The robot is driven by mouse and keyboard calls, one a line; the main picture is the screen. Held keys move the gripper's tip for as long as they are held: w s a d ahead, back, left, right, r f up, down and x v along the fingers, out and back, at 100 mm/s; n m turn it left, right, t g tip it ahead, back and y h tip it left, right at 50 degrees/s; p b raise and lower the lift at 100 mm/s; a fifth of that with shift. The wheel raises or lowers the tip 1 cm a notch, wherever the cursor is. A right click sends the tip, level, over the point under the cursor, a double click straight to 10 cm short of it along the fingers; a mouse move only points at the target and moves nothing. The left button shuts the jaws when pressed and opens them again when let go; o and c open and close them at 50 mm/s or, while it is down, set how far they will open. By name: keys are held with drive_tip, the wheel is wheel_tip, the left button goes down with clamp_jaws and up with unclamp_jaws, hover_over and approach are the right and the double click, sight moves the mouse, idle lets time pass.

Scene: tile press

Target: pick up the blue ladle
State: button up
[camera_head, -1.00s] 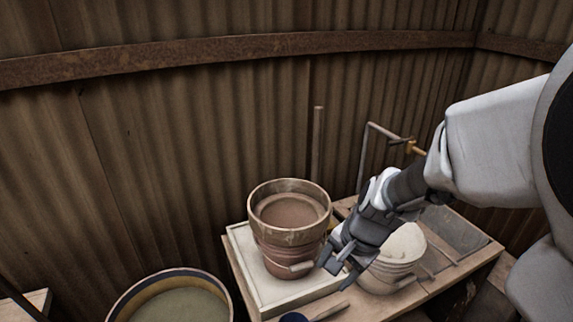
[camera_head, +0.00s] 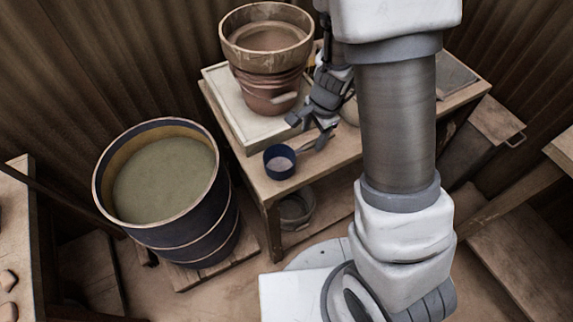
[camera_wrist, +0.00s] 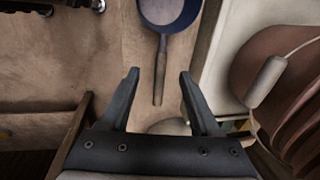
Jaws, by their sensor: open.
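My gripper (camera_head: 312,132) is open and empty above the table, close to the handle. In the wrist view its two fingers (camera_wrist: 158,78) stand apart, with the handle's end between them in the picture. I cannot tell the exact height of the fingers over the handle.
A brown clay pot (camera_head: 267,60) stands on a pale tray (camera_head: 222,88) just behind the ladle. The wooden table (camera_head: 330,157) is bare along its front edge. A large barrel of greenish liquid (camera_head: 165,185) stands to the left. A bucket (camera_head: 296,208) sits below the table.

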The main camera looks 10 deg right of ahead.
sight(307, 145)
drive_tip(key=f+b, duration=0.1)
drive_tip(key=f, duration=0.1)
drive_tip(key=w+f+b, duration=0.1)
drive_tip(key=f, duration=0.2)
drive_tip(key=a+f+b, duration=0.1)
drive_tip(key=f, duration=0.1)
drive_tip(key=shift+w+f, duration=0.15)
clamp_jaws()
idle(1.3)
